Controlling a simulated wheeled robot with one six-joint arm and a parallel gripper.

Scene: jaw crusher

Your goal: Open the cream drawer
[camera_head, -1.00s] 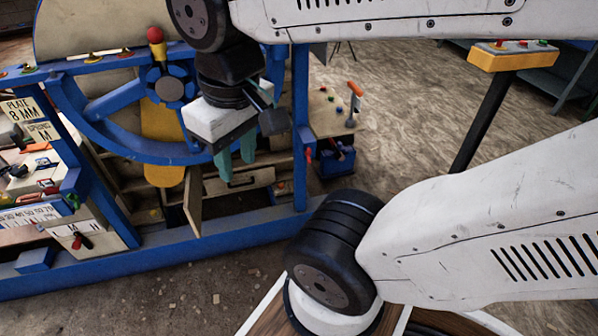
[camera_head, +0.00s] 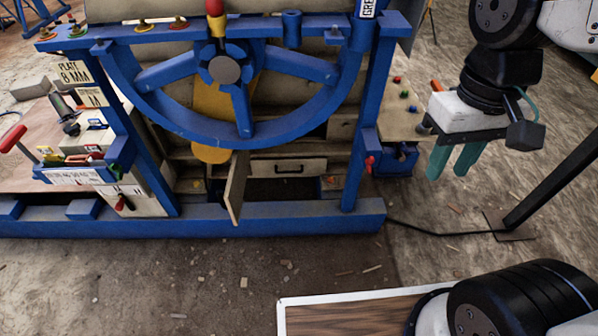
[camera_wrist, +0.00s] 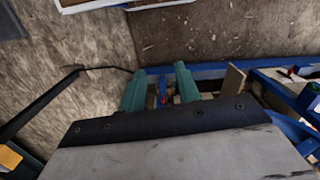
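The cream drawer (camera_head: 262,170) is a low, wide front with a dark bar handle (camera_head: 289,168). It sits inside the blue-framed machine, below the big blue half wheel. I cannot tell whether it stands out at all. My gripper (camera_head: 452,172) hangs well to the right of the drawer, outside the blue frame. Its two teal fingers point down, apart, with nothing between them. The wrist view also shows the open fingers (camera_wrist: 160,84), with the machine's blue base rail beyond them. The drawer is not clear in that view.
A small wooden door (camera_head: 236,187) stands swung out just left of the drawer. The blue base rail (camera_head: 270,218) runs across the front, and a blue post (camera_head: 362,120) rises between drawer and gripper. A dark slanted post (camera_head: 555,175) stands at right.

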